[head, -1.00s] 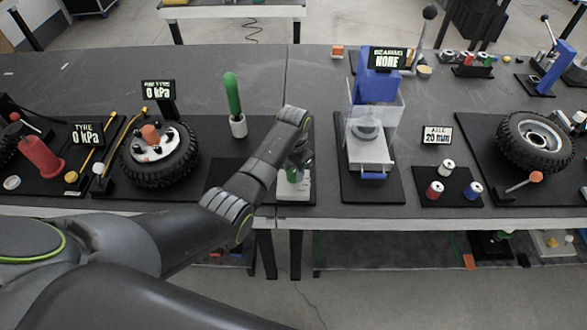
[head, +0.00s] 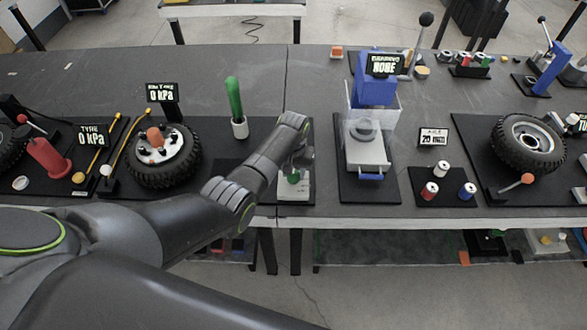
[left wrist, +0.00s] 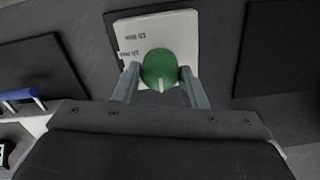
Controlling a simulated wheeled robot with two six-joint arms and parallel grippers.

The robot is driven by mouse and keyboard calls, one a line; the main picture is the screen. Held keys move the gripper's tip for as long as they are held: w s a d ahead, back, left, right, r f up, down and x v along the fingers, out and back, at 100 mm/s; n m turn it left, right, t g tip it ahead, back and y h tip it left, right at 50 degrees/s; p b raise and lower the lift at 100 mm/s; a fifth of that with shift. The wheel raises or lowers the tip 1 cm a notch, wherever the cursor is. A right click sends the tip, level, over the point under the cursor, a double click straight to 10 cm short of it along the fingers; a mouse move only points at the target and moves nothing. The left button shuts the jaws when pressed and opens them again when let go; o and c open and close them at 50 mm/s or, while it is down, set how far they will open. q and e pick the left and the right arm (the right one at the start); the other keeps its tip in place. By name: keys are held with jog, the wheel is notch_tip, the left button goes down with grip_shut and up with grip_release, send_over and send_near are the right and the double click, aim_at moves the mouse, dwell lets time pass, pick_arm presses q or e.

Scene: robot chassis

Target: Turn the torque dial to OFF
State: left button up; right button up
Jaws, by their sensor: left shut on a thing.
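The torque dial is a round green knob (left wrist: 160,69) on a white plate (left wrist: 184,28) with small dark lettering. In the left wrist view a white mark on the knob points down toward my gripper. The lettering is too small to read surely. My left gripper (left wrist: 159,76) has a finger on each side of the knob and is shut on it. In the head view the knob (head: 292,176) and its white plate (head: 295,190) show below my left gripper (head: 296,168), partly hidden by the wrist. My right gripper is not in view.
A green-handled tool (head: 234,95) stands in a white holder to the left. A wheel (head: 165,158) lies further left. A blue press (head: 375,87) with a clear guard stands to the right, beside three small cylinders (head: 442,168) and another wheel (head: 528,144).

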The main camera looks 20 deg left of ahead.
pick_arm(q)
jog(key=shift+n, duration=0.3)
jog(key=o, duration=1)
jog(key=shift+r, duration=0.1)
notch_tip(320, 180, up, 17)
jog(key=shift+r, duration=0.15)
dwell(0.5)
